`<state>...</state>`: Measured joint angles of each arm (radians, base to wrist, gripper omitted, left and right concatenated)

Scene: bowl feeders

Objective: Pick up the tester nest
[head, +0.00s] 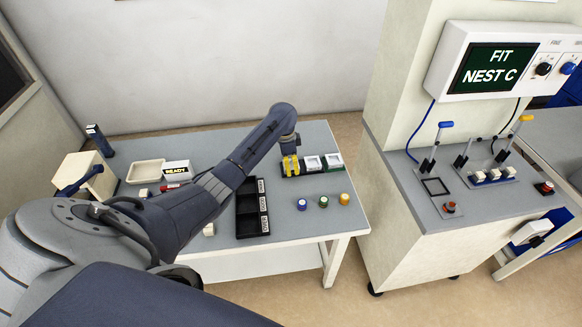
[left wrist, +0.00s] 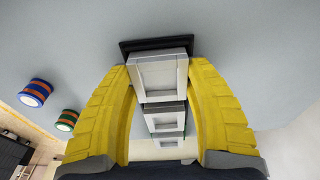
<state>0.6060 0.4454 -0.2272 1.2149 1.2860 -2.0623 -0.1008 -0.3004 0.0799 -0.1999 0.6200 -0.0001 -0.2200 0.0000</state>
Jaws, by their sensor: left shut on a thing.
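My left gripper (head: 291,166) reaches down at the left end of a dark rack (head: 323,170) on the grey table. In the left wrist view its yellow fingers (left wrist: 165,95) are closed against both sides of a pale grey, square-framed nest (left wrist: 158,74). This nest is hidden behind the fingers in the head view. Two more nests, a white one (head: 312,163) and a green-edged one (head: 333,161), stand in the rack to its right. I cannot see whether the held nest is clear of the rack. My right gripper is not in view.
The screen (head: 492,68) reads "FIT NEST C". A tester bench (head: 440,215) with levers and an empty square frame (head: 435,187) stands to the right.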

